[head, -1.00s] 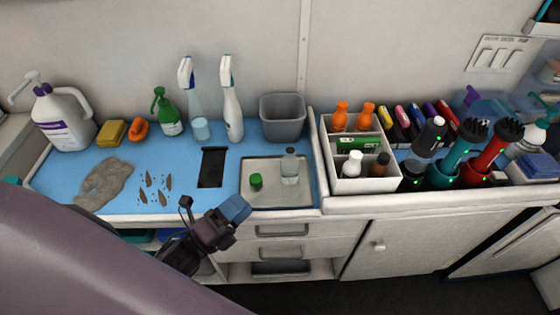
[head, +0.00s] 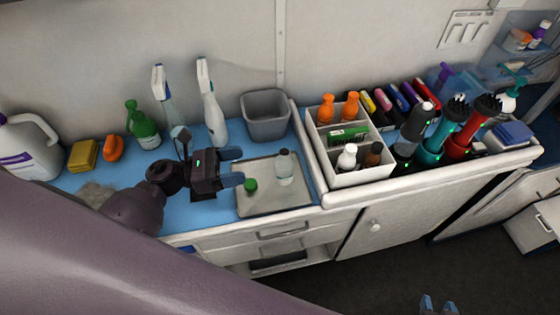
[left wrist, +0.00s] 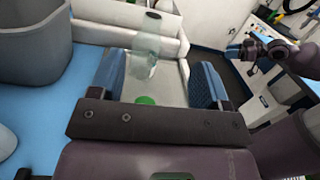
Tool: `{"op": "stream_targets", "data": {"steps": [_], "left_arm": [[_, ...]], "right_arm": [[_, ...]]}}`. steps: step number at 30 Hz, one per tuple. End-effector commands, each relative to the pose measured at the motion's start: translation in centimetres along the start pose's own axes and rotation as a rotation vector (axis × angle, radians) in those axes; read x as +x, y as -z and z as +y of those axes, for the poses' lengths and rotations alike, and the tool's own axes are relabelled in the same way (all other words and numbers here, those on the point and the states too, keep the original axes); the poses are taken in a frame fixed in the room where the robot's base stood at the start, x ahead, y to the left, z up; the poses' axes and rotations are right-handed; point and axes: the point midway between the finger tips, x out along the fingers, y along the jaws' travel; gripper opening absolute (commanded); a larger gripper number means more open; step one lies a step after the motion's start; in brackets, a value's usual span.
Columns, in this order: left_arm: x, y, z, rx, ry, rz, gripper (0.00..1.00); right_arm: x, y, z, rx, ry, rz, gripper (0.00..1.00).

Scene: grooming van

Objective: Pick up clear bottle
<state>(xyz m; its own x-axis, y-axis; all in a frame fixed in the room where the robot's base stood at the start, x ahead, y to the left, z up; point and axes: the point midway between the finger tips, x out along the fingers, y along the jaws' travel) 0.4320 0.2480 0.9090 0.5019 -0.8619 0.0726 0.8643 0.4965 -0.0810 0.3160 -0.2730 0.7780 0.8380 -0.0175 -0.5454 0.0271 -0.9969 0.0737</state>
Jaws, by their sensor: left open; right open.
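The clear bottle (head: 285,168) stands upright on a shallow grey tray (head: 272,206) on the blue counter. It also shows in the left wrist view (left wrist: 146,52), beyond and between my open fingertips. My left gripper (head: 231,167) is open and empty, to the left of the bottle, its fingers pointing at it without touching. A small green object (head: 250,185) sits on the tray between the gripper and the bottle. My right gripper (head: 438,304) shows only its blue fingertips at the bottom edge, open, far from the bottle.
A grey bin (head: 266,118) stands behind the tray. A white caddy (head: 362,177) with several bottles is to its right. Spray bottles (head: 213,108) stand behind my left gripper. The tray's right part is clear.

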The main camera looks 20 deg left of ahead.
Motion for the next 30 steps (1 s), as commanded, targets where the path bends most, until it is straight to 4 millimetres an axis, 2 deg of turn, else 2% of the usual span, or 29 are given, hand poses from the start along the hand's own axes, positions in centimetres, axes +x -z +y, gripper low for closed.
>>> {"op": "stream_targets", "data": {"steps": [8,18,26,30], "left_arm": [[1.6,0.9,0.4,0.099,0.011,0.073,0.70],[5.9,1.1,0.4,0.097,0.009,0.071,0.70],[7.5,1.1,0.5,0.097,0.010,0.071,0.70],[9.4,0.8,0.6,0.097,0.010,0.069,0.70]], "right_arm": [[0.4,0.4,0.3,-0.017,0.003,0.002,0.43],[-0.1,1.4,0.4,-0.016,0.002,0.010,0.43],[-0.3,1.9,0.4,-0.016,0.002,0.014,0.43],[-0.7,2.7,0.5,-0.015,0.002,0.020,0.43]]}}
